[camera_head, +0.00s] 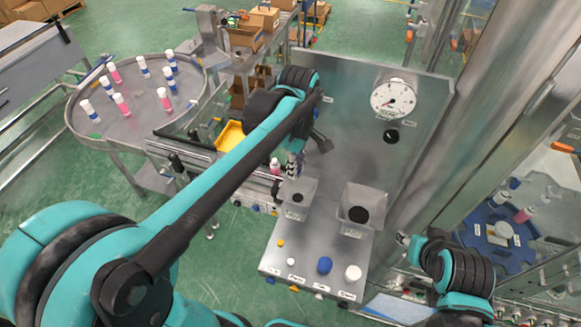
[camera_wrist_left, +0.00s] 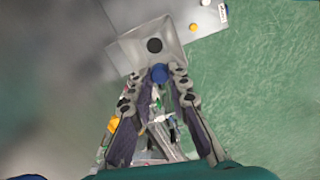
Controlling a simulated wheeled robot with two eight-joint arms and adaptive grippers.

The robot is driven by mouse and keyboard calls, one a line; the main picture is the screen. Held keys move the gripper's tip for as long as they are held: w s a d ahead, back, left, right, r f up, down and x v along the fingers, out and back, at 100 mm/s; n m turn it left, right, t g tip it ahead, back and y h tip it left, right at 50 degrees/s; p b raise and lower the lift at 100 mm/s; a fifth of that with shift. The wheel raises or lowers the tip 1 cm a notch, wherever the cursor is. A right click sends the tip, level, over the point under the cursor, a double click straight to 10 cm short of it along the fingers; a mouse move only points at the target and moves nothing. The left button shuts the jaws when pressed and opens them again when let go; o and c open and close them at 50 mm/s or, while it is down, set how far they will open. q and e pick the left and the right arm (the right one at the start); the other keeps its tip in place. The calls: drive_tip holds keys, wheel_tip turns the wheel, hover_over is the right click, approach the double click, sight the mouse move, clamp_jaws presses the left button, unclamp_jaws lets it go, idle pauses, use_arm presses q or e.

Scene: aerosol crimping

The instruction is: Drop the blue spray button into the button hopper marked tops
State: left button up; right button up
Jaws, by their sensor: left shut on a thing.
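The blue spray button (camera_wrist_left: 160,73) is between the fingertips of my left gripper (camera_wrist_left: 157,76) in the left wrist view. The gripper is shut on it. In the head view my left gripper (camera_head: 292,165) hangs at the rear edge of the smaller grey hopper (camera_head: 297,198), and the button cannot be made out there. In the wrist view this hopper (camera_wrist_left: 178,48), with a dark round hole, lies just beyond the button. The hopper labels are too small to read. My right gripper (camera_head: 402,239) shows only in small part at the right; its fingers are unclear.
A larger hopper (camera_head: 360,207) stands to the right on the same steel panel. Blue (camera_head: 324,264) and white (camera_head: 353,272) knobs sit in front. A pressure gauge (camera_head: 393,97) is behind. A round table (camera_head: 135,120) with several pink and white cans stands at the left.

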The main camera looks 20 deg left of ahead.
use_arm(q)
drive_tip(key=f+b, duration=0.1)
drive_tip(key=f, duration=0.1)
drive_tip(key=f+b, duration=0.3)
drive_tip(key=f, duration=0.1)
drive_tip(key=shift+s+d+f, duration=0.1)
drive_tip(key=shift+s+d, duration=0.05)
drive_tip(key=shift+d, duration=0.1)
drive_tip(key=shift+f+b, duration=0.35)
drive_tip(key=shift+b, duration=0.15)
drive_tip(key=shift+a+f+b, duration=0.1)
drive_tip(key=shift+f+b, duration=0.2)
drive_tip(key=shift+f, duration=0.2)
use_arm(e)
drive_tip(key=f, duration=0.5)
drive_tip(key=shift+s+d+f, duration=0.1)
drive_tip(key=shift+d+f, duration=0.1)
drive_tip(key=shift+f, duration=0.15)
use_arm(q)
drive_tip(key=o, duration=0.4)
drive_tip(key=shift+r, duration=0.1)
drive_tip(key=o, duration=0.4)
drive_tip(key=shift+c, duration=0.2)
